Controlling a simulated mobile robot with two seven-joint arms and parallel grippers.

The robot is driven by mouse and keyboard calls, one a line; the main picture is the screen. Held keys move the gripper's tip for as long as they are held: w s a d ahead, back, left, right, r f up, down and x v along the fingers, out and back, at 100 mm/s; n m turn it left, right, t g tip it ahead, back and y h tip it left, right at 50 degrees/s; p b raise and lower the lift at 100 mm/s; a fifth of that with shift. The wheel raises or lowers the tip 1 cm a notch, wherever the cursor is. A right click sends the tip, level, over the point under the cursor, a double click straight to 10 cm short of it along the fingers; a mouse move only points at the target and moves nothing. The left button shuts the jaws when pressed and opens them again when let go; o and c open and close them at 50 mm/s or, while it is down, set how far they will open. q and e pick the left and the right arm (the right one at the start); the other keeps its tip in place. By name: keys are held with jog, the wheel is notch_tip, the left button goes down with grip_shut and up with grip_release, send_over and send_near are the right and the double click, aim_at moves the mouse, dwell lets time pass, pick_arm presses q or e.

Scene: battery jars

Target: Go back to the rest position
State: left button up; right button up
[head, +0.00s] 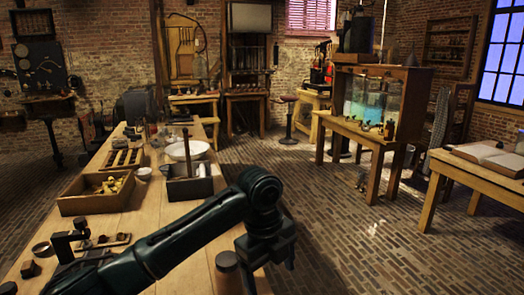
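My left arm comes in low from the left and reaches across the front of the workbench (188,216). Its dark gripper end (267,252) hangs down past the bench's right edge, over the brick floor. The fingers are dark and unclear, so I cannot tell if they are open or shut, and I see nothing held. A dark, round-topped jar (228,262) stands on the bench just left of this gripper. My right gripper is not in view.
On the bench are a wooden box with yellowish pieces (72,206), a white bowl (187,149), a dark divided tray (190,189) and a slotted rack (122,160).

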pick_arm(q)
jog(key=s+d+f+n+t+h+p, duration=0.1)
jog(key=s+f+n+t+h, duration=0.15)
jog(key=f+n, duration=0.4)
jog(key=s+d+f+n+t+h+p, duration=0.1)
jog(key=s+f+n+h, duration=0.1)
jog(key=f+n+h, duration=0.45)
jog(key=s+a+f+n+t+y+p, duration=0.1)
jog(key=s+a+f+n+t+y, duration=0.2)
jog(key=s+a+n, duration=0.3)
jog(key=s+a+f+n+t+y+p, duration=0.1)
jog(key=s+a+f+n+t+y, duration=0.2)
jog(key=a, duration=0.9)
jog(key=s+n+t, duration=0.1)
jog(key=s+n, duration=0.2)
jog(key=s, duration=0.2)
jog(key=shift+s+a+f+y, duration=0.15)
jog(key=shift+s+y, duration=0.25)
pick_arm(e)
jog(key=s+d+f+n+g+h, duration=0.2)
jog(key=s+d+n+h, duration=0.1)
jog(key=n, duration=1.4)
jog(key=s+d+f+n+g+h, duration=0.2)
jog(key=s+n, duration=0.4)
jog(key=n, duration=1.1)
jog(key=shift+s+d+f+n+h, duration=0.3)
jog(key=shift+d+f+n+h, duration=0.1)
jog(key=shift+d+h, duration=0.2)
